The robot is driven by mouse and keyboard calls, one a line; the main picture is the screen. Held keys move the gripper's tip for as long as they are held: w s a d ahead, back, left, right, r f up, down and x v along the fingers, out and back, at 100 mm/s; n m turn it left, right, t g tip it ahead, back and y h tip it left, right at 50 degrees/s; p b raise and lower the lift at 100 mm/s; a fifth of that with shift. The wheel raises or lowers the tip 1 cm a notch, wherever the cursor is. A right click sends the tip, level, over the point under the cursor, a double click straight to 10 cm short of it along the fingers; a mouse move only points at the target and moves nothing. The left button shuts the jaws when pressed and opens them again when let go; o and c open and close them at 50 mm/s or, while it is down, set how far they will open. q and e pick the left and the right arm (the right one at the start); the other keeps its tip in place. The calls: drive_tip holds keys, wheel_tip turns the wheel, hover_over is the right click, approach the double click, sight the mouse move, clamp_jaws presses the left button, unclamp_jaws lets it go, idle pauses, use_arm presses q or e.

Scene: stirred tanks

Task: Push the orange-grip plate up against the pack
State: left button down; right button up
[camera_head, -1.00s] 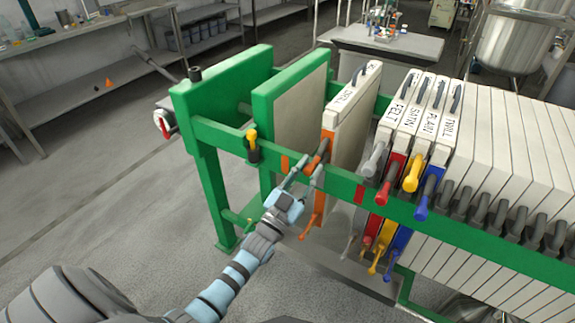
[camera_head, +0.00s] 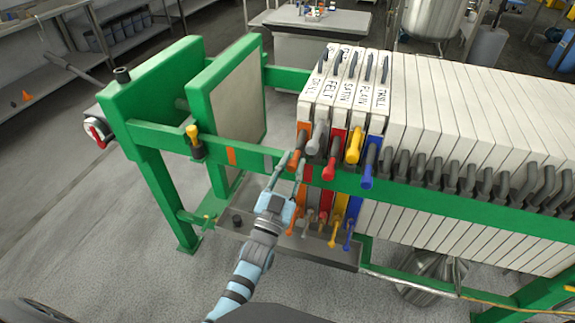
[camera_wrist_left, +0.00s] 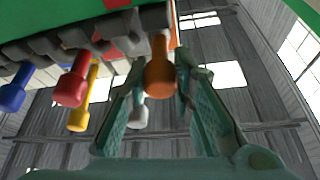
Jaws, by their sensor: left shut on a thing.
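The orange-grip plate (camera_head: 307,101) hangs upright on the green rails, at the left end of the pack (camera_head: 430,105). It appears flush against the grey-grip FELT plate (camera_head: 329,92), with no gap that I can make out. My left gripper (camera_head: 291,163) is shut on its orange grip (camera_head: 297,154), at the near rail. In the left wrist view, the orange grip (camera_wrist_left: 160,78) sits between the two fingers (camera_wrist_left: 158,85), beside the grey, red, yellow and blue grips. My right gripper is not in view.
Left of the plate is a wide open gap up to the green-framed pressing plate (camera_head: 228,95). The near green rail (camera_head: 240,155) runs along the front, with a yellow-topped fitting (camera_head: 194,142) on it. A grey drip tray (camera_head: 330,252) lies below.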

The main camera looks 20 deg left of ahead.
use_arm(q)
drive_tip(key=shift+f, duration=0.1)
drive_tip(key=c, duration=1.6)
unclamp_jaws()
drive_tip(key=shift+d, duration=0.1)
drive_tip(key=shift+o, duration=1.2)
drive_tip(key=shift+d, duration=0.25)
drive_tip(key=shift+a, duration=0.1)
drive_tip(key=shift+s+a, duration=0.1)
drive_tip(key=shift+s, duration=0.1)
drive_tip(key=v, duration=0.7)
